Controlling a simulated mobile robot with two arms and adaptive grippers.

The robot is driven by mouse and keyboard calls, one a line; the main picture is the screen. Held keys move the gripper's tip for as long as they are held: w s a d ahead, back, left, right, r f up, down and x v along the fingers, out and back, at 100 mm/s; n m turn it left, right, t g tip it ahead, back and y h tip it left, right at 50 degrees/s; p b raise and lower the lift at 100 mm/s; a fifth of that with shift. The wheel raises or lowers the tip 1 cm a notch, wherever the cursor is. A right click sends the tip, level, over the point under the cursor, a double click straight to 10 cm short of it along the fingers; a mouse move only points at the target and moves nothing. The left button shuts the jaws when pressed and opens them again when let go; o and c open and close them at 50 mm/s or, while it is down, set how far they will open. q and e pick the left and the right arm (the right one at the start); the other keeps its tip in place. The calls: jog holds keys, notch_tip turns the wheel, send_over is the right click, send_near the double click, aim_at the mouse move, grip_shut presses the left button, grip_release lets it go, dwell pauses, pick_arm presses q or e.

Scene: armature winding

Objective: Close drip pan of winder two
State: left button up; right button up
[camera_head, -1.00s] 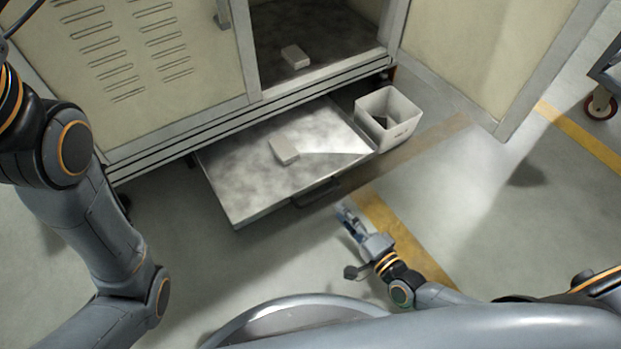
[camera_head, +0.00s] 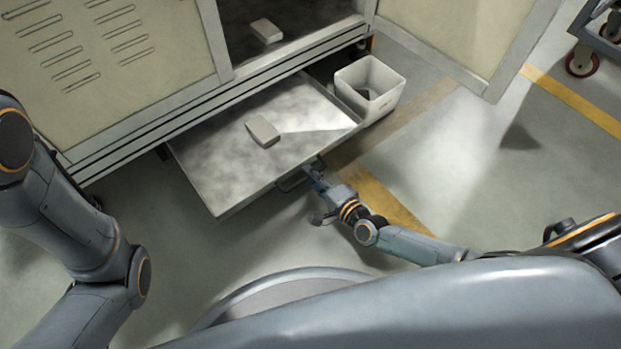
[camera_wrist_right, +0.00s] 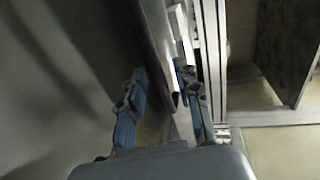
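The drip pan (camera_head: 215,165) is a wide, shallow grey metal tray. It is pulled out from under the cream cabinet, with a pale block (camera_head: 263,132) on it. Its handle (camera_head: 290,183) is on the front face. My right gripper (camera_head: 314,172) is at the right end of this handle, low over the floor. In the right wrist view the two blue-padded fingers of the gripper (camera_wrist_right: 163,98) are apart, with a metal edge of the pan (camera_wrist_right: 160,45) reaching between them. I cannot tell whether they touch it. My left arm shows at the left, but its gripper is out of frame.
A pale square bin (camera_head: 370,88) stands close to the pan's right side. The cabinet (camera_head: 120,60) has an open door (camera_head: 455,35) at right and another block (camera_head: 266,31) inside. A wheeled cart (camera_head: 597,45) is at the far right. The floor before the pan is clear.

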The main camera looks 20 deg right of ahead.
jog(key=shift+w+a, duration=0.15)
jog(key=shift+w, duration=0.35)
grip_shut()
